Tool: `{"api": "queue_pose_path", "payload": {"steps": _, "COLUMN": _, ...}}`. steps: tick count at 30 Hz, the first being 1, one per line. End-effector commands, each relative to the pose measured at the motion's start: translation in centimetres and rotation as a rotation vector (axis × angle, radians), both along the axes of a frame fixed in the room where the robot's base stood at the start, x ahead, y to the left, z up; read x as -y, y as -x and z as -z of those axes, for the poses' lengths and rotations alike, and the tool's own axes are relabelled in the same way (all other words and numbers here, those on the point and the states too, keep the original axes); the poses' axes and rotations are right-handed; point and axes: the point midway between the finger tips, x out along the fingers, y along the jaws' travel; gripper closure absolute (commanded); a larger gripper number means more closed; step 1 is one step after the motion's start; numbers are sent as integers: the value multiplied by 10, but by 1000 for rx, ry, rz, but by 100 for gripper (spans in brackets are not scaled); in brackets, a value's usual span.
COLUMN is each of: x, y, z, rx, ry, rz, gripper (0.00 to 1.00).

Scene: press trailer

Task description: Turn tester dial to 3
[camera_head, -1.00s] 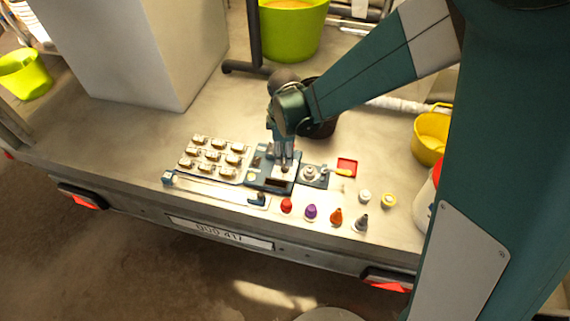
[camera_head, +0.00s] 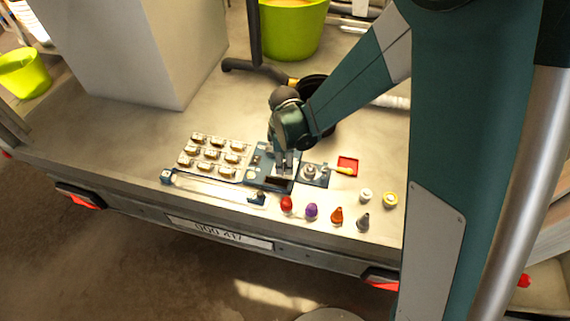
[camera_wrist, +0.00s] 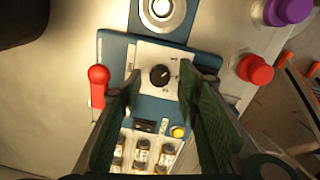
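The tester (camera_head: 256,178) is a small blue box on the trailer bed, partly hidden by my gripper in the head view. In the wrist view its black round dial (camera_wrist: 160,75) with a pale pointer mark sits on a white plate (camera_wrist: 148,54). Small markings beside the dial are too small to read. My gripper (camera_head: 284,168) points down over the tester. In the wrist view its two green fingers (camera_wrist: 163,84) are apart, one on each side of the dial, with nothing held. I cannot tell whether the fingertips touch the dial.
A red ball-ended lever (camera_wrist: 98,75) stands beside the dial plate, and a yellow button (camera_wrist: 178,132) is below it. A tray of jars (camera_head: 194,172) adjoins the tester. A round metal fixture (camera_head: 309,172) and red (camera_head: 286,204) and purple (camera_head: 311,211) caps stand close by.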

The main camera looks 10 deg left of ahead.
Motion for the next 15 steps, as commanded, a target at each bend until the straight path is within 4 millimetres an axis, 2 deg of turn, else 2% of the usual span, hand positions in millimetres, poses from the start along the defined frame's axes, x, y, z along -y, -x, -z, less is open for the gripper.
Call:
{"api": "queue_pose_path", "payload": {"steps": 5, "x": 0, "y": 0, "z": 9, "rx": 0, "ry": 0, "rz": 0, "gripper": 67}}
{"api": "queue_pose_path", "payload": {"steps": 15, "x": 0, "y": 0, "z": 10, "rx": 0, "ry": 0, "rz": 0, "gripper": 68}}
